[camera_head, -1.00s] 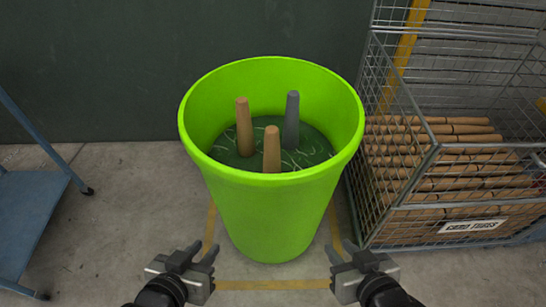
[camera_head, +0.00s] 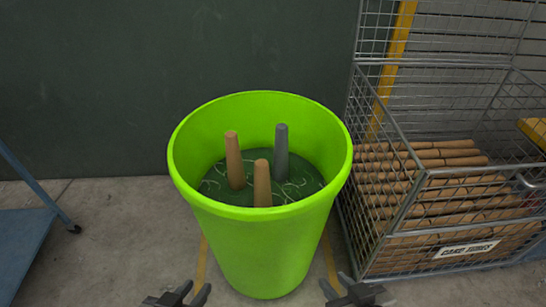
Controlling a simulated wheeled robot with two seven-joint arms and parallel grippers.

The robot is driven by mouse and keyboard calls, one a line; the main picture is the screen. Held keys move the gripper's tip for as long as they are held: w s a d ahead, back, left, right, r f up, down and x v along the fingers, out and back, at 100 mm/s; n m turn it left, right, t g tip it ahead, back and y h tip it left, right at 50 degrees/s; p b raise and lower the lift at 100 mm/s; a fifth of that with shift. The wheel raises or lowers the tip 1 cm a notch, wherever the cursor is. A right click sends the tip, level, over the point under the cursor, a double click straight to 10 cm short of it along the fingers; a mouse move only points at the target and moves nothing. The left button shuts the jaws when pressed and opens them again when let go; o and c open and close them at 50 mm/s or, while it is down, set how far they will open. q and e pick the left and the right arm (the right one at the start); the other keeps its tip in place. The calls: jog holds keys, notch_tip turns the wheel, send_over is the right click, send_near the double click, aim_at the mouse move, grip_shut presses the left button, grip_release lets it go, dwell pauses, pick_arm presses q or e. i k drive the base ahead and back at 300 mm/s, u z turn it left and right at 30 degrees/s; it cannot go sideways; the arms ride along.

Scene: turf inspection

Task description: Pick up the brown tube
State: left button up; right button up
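A bright green bin (camera_head: 262,245) stands upright in the middle of the view. Inside it, several thin pale strands lie on a dark green surface, and three tubes stand up from it. One brown tube (camera_head: 234,160) is at the left. A second, slightly lighter brown tube (camera_head: 262,184) is nearer the front rim. A grey tube (camera_head: 282,153) is at the back right. My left gripper (camera_head: 194,295) is open and empty at the bottom edge, in front of the bin to the left. My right gripper (camera_head: 335,286) is open and empty, in front to the right.
A wire cage (camera_head: 408,207) full of stacked brown tubes (camera_head: 440,188), with a label plate (camera_head: 467,249), stands close to the bin's right. A blue cart (camera_head: 20,235) is at the left edge. A dark wall (camera_head: 150,70) is behind. Concrete floor (camera_head: 120,235) is clear left of the bin.

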aim_at(237, 180)
jog(key=u, duration=1.75)
jog(key=i, duration=2.6)
jog(key=z, duration=1.05)
